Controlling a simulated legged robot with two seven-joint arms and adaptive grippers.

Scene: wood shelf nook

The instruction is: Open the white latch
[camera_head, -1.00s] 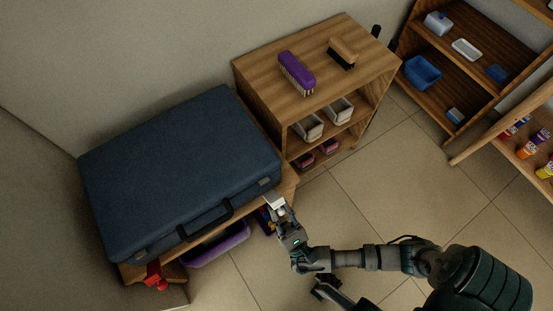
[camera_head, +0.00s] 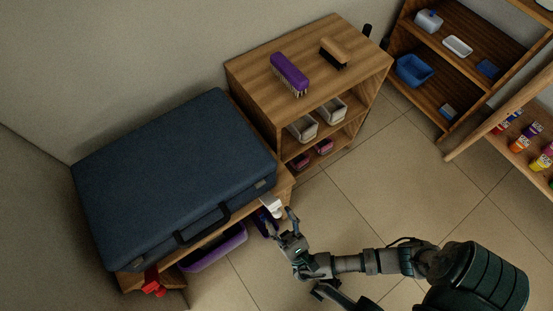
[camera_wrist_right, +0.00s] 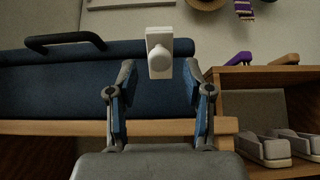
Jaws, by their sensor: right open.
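A white latch (camera_head: 272,207) is on the front edge of a blue suitcase (camera_head: 175,170), near its right corner. In the right wrist view the latch (camera_wrist_right: 159,54) has a rounded knob and stands ahead of and above the space between my fingers. My right gripper (camera_head: 285,219) is open and empty, just in front of the latch and apart from it. Its spread fingers (camera_wrist_right: 158,95) frame the suitcase front. A dark part, apparently my left gripper (camera_head: 326,290), shows low in the head view; its jaws are unclear.
The suitcase lies on a low wooden shelf, with its black handle (camera_head: 203,224) left of the latch. A purple bin (camera_head: 215,250) and a red object (camera_head: 152,282) are below. A wooden cabinet (camera_head: 300,75) with brushes stands behind right. Tiled floor (camera_head: 370,190) is clear at right.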

